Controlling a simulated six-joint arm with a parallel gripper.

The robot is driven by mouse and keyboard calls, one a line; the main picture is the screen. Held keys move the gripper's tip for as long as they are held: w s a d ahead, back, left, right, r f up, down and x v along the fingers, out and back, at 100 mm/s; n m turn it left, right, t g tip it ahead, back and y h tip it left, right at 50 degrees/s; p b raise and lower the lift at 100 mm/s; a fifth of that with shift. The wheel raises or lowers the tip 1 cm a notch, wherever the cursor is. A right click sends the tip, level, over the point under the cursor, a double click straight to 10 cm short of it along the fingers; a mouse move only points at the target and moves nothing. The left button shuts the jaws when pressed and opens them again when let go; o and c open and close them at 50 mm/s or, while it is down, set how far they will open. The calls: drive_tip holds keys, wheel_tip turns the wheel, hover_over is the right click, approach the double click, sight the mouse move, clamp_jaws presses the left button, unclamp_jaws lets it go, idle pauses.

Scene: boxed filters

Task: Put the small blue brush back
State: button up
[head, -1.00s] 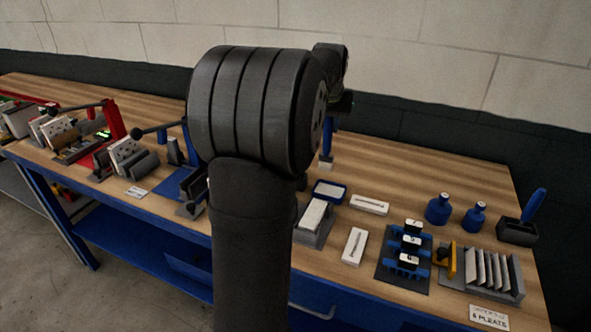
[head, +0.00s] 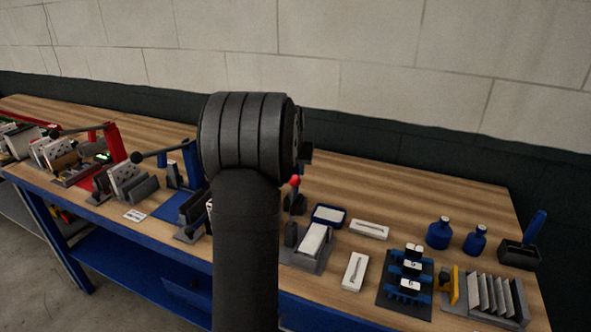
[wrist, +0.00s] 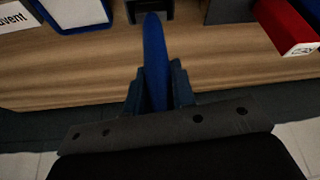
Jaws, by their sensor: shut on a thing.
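The small blue brush shows in the wrist view as a blue handle (wrist: 155,55) between the two blue-grey fingers of my gripper (wrist: 156,92). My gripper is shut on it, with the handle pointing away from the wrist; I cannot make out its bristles. A dark U-shaped holder (wrist: 150,9) stands just beyond the handle's tip in the wrist view. In the head view my gripper and the held brush are hidden behind my arm. Another blue-handled brush (head: 536,225) stands in a black holder (head: 518,255) at the far right of the bench.
A blue-rimmed tray (head: 329,216), white boxes (head: 369,230) and two blue bottles (head: 438,233) stand right of my arm. A small red ball (head: 295,180) sits beside my arm. A red block (wrist: 288,25) is at the wrist view's upper right. The bench's back strip is clear.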

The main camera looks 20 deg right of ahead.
drive_tip(key=shift+f, duration=0.3)
drive_tip(key=o, duration=1)
drive_tip(key=shift+f, duration=0.1)
drive_tip(key=v, duration=1.2)
drive_tip(key=shift+a, duration=0.1)
